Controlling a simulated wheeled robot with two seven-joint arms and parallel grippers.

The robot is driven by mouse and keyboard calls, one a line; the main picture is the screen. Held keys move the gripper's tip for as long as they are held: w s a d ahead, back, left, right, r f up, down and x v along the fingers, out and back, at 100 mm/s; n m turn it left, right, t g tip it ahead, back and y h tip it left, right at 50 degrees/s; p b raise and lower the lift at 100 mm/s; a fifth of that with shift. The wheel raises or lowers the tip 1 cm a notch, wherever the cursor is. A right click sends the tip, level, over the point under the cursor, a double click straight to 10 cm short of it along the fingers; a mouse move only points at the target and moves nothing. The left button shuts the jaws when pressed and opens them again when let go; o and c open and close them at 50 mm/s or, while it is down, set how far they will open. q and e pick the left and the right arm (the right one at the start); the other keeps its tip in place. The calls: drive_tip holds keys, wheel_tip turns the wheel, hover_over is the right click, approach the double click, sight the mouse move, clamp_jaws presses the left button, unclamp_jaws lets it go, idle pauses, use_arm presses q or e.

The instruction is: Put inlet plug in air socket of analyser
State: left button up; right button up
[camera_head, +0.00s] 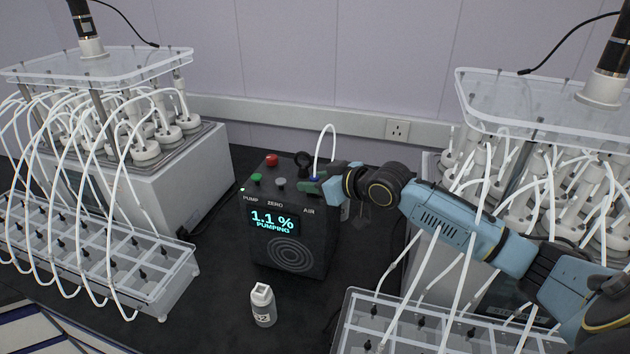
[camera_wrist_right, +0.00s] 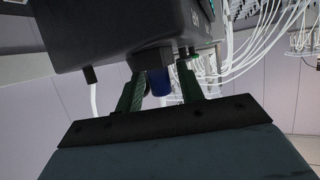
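The analyser (camera_head: 285,225) is a black box with a display reading 1.1 % PUMPING. Its AIR label is at the top right front. My right gripper (camera_head: 312,186) is at the top right of the analyser, by that label. In the right wrist view, the gripper's green fingers (camera_wrist_right: 160,92) stand apart on either side of a blue plug (camera_wrist_right: 160,82), with gaps beside it. The plug meets a dark round fitting on the analyser (camera_wrist_right: 95,35); how deep it sits cannot be told. A white tube (camera_head: 325,142) loops up beside the fingers. My left gripper is not in view.
Reactor racks with many white tubes stand left (camera_head: 125,185) and right (camera_head: 540,110). A small white bottle (camera_head: 263,304) stands in front of the analyser. Clear trays (camera_head: 178,285) flank the dark bench. Another dark fitting with a tube (camera_wrist_right: 92,75) is near the left finger.

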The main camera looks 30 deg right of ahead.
drive_tip(key=shift+r, duration=0.15)
drive_tip(key=shift+v, duration=6)
